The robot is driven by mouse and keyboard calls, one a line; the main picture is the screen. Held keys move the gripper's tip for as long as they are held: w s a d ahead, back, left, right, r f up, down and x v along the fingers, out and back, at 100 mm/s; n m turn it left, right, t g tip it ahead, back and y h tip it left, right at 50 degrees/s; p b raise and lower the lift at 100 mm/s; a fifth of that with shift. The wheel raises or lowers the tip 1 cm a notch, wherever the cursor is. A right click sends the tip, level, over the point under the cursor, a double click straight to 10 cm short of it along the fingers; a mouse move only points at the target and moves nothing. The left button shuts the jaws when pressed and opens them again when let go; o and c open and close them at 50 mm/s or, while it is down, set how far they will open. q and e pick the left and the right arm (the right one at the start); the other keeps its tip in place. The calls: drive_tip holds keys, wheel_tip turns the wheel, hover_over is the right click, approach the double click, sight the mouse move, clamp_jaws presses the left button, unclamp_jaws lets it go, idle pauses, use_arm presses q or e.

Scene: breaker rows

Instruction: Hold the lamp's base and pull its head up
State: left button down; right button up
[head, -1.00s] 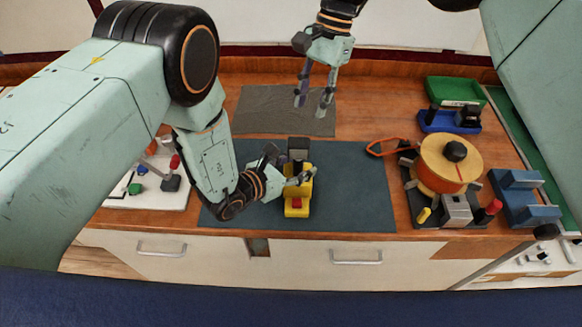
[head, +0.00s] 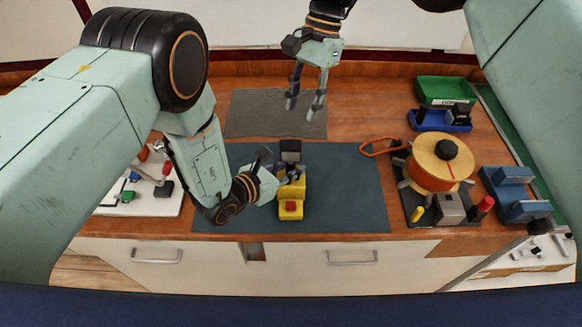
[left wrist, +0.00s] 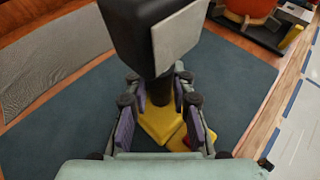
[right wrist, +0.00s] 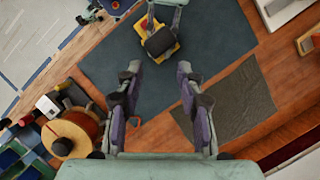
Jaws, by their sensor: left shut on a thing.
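The lamp stands upright on the dark blue-green mat (head: 345,190). It has a yellow base (head: 291,196) with a red button (head: 291,207) at the front, a short black stem (left wrist: 160,90) and a boxy black head (head: 290,146) with a pale panel (left wrist: 178,40). My left gripper (head: 290,173) reaches in from the left below the head. In the left wrist view its fingers (left wrist: 160,118) flank the yellow base at the foot of the stem, closed on it. My right gripper (head: 306,98) is open and empty, above and behind the lamp, over the grey mat.
A grey mat (head: 265,112) lies behind the lamp. At right stand an orange and yellow drum (head: 438,165), blue blocks (head: 518,195), and green (head: 445,90) and blue (head: 425,124) trays. A white board (head: 150,200) with small parts lies at left. The mat right of the lamp is clear.

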sight(291, 148)
drive_tip(key=shift+o, duration=0.5)
drive_tip(key=shift+o, duration=0.7)
drive_tip(key=shift+d+f, duration=0.2)
drive_tip(key=shift+f, duration=0.05)
drive_tip(key=shift+o, duration=0.6)
drive_tip(key=s+d+f+m+g+y, duration=0.1)
drive_tip(key=d+f+m+y, duration=0.1)
drive_tip(key=d, duration=0.3)
drive_tip(key=shift+s+d+f+m+y, duration=0.15)
drive_tip(key=shift+s+f+m+y, duration=0.15)
drive_tip(key=shift+f, duration=0.25)
drive_tip(key=s+d+f+m+t+y, duration=0.1)
drive_tip(key=s+d+f+m+y, duration=0.2)
drive_tip(key=m+y, duration=0.25)
drive_tip(key=a+f+t+y, duration=0.1)
drive_tip(key=a, duration=0.2)
drive_tip(key=w+a+f+m+t+y, duration=0.1)
drive_tip(key=a, duration=0.3)
drive_tip(key=a+f+m+t+y, duration=0.1)
drive_tip(key=a, duration=0.3)
drive_tip(key=shift+w+a+f, duration=0.15)
drive_tip(key=shift+f, duration=0.15)
clamp_jaws()
